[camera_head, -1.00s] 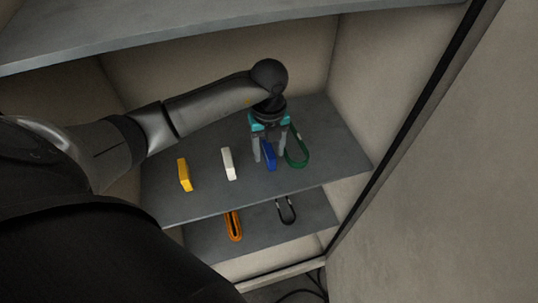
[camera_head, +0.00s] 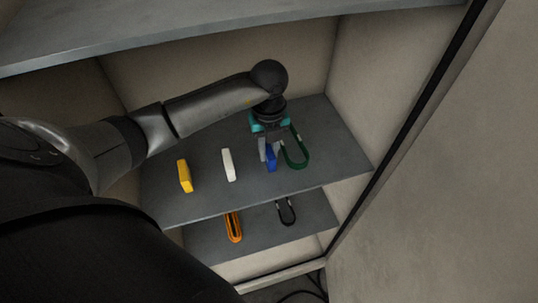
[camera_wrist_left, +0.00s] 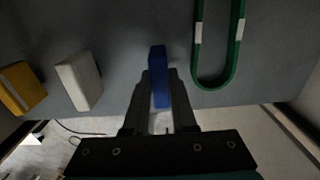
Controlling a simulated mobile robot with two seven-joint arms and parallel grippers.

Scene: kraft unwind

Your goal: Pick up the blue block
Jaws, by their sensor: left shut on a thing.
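The blue block (camera_head: 271,162) stands on the upper grey shelf, between the fingers of my left gripper (camera_head: 268,149). In the left wrist view the blue block (camera_wrist_left: 158,62) shows with one finger of my left gripper (camera_wrist_left: 159,80) against each side. The gripper is shut on the block from above. I cannot tell any gap between the block and the shelf. My right gripper is not in view.
A green loop (camera_head: 296,152) lies close to the right of the block. A white block (camera_head: 228,165) and a yellow block (camera_head: 184,176) stand to the left. An orange loop (camera_head: 234,227) and a black loop (camera_head: 286,212) are on the lower shelf. Cabinet walls surround the shelf.

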